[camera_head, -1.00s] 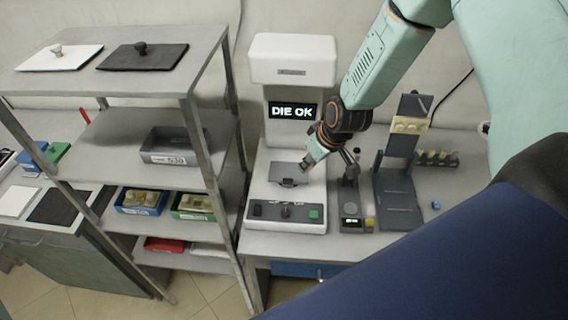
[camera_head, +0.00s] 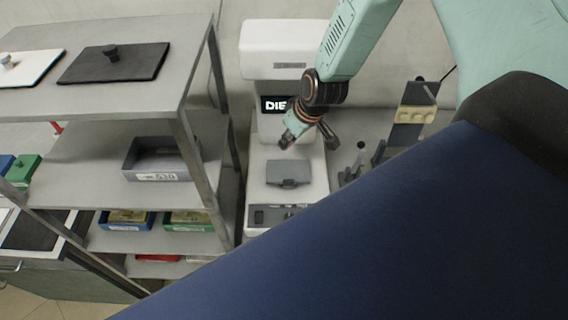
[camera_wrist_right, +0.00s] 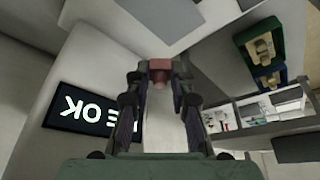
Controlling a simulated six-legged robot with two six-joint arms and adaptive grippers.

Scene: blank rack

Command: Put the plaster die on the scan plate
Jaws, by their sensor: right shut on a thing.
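My right gripper (camera_head: 309,141) hangs in front of the scanner's screen, above and behind the grey scan plate (camera_head: 289,173) in the head view. In the right wrist view the gripper (camera_wrist_right: 160,76) is shut on a small reddish block (camera_wrist_right: 159,68) at its fingertips, which I take for the plaster die. The block is not clear in the head view. The plate looks empty. The white scanner (camera_head: 288,48) has a lit screen (camera_head: 273,104), partly covered by my gripper; the wrist view shows "OK" on it (camera_wrist_right: 84,107). My left gripper is out of view.
A metal shelf rack (camera_head: 192,75) stands left of the scanner, with a grey bin (camera_head: 155,176) and several coloured trays on it. A stand with a beige block (camera_head: 415,115) is to the right. A large dark blue shape hides the lower right.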

